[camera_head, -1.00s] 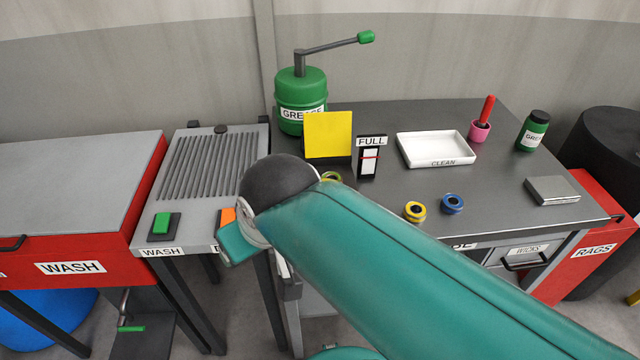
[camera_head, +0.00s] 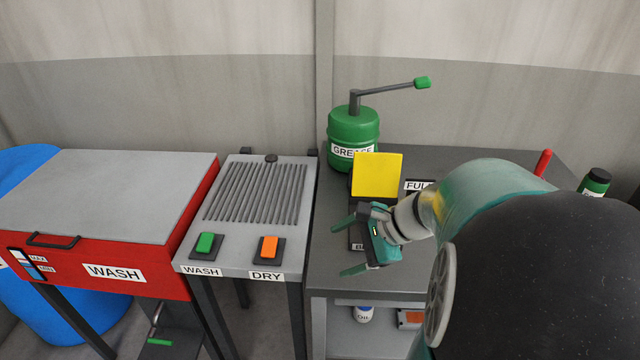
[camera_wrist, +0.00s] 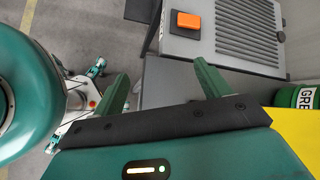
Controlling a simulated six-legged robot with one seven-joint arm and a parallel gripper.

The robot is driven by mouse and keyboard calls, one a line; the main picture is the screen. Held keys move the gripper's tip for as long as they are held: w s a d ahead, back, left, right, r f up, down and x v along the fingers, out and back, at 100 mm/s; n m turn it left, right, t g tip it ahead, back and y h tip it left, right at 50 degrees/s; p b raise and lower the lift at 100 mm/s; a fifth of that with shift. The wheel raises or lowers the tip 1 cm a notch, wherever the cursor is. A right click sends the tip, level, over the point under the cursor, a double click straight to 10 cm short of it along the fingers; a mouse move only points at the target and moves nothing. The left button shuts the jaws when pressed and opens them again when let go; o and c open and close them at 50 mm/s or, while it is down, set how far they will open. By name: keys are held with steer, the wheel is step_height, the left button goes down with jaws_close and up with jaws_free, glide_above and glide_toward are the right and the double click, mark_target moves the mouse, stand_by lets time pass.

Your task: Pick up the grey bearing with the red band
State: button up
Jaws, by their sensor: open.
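No grey bearing with a red band shows in either view now. My arm covers much of the dark bench (camera_head: 325,265), so that part is hidden. My gripper (camera_head: 345,246) is open and empty above the left end of the bench, its two green fingers pointing left. In the wrist view my gripper (camera_wrist: 160,76) shows its spread fingers with nothing between them.
A yellow panel (camera_head: 377,175) stands just behind my gripper, with a green grease pot (camera_head: 353,130) beyond it. Left are the ridged drying stand (camera_head: 255,193), with green (camera_head: 205,243) and orange (camera_head: 269,246) buttons, and the red wash tank (camera_head: 150,275).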

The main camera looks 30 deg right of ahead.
steer(key=s+d+f+m+t+h, duration=0.2)
steer(key=d+m+t, duration=0.1)
steer(key=d+m, duration=0.55)
steer(key=s+d+f+m+t+h, duration=0.25)
steer(key=d+m+t, duration=0.2)
steer(key=d, duration=0.65)
steer(key=shift+m+g+y, duration=0.3)
steer(key=shift+g+y, duration=0.05)
steer(key=shift+y, duration=0.1)
steer(key=x, duration=0.9)
steer(key=shift+w, duration=0.1)
steer(key=shift+d+x, duration=0.15)
steer(key=shift+x, duration=1.15)
steer(key=shift+d+x, duration=0.1)
steer(key=shift+x, duration=1.25)
steer(key=shift+w+r, duration=0.1)
steer(key=shift+r, duration=0.1)
steer(key=c, duration=1.4)
steer(key=shift+o, duration=0.2)
steer(key=shift+r, duration=0.1)
